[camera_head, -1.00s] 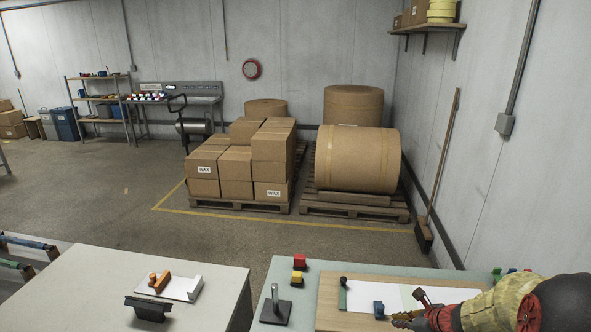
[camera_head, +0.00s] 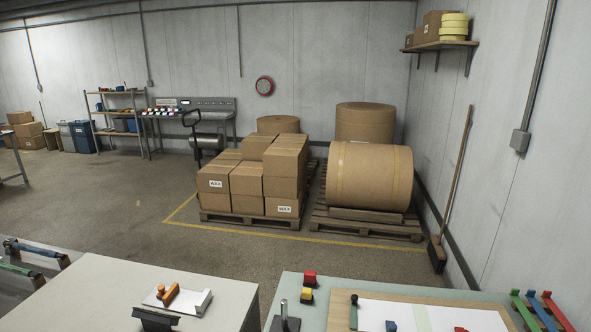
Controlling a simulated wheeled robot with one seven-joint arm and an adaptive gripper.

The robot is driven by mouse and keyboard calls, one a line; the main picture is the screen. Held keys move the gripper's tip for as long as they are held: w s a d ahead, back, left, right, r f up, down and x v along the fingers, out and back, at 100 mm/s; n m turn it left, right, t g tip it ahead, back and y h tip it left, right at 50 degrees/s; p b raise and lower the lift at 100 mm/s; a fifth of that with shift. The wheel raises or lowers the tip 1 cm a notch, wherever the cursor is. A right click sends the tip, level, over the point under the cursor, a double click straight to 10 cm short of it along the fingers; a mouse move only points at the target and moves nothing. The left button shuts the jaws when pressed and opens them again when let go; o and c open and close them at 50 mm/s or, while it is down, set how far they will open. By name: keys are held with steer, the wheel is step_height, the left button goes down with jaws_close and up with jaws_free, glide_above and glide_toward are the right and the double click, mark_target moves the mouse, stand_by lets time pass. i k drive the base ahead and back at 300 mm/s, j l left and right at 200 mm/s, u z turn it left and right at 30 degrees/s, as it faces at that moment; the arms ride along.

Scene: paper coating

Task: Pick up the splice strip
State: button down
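No piece in view is marked clearly enough to be told as the splice strip. At the lower right, a wooden board (camera_head: 422,299) with a white sheet (camera_head: 440,314) lies on a pale green table (camera_head: 318,311). Small blue (camera_head: 391,326) and red (camera_head: 461,329) pieces are cut off by the bottom edge. Green (camera_head: 525,312), blue (camera_head: 541,311) and red (camera_head: 559,312) long pieces lie side by side at the right. My gripper is out of view.
Pallets with boxes (camera_head: 240,182) and paper rolls stand beyond.

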mark_target(515, 294)
steer(key=l+z, duration=0.1)
steer(key=z, duration=1.25)
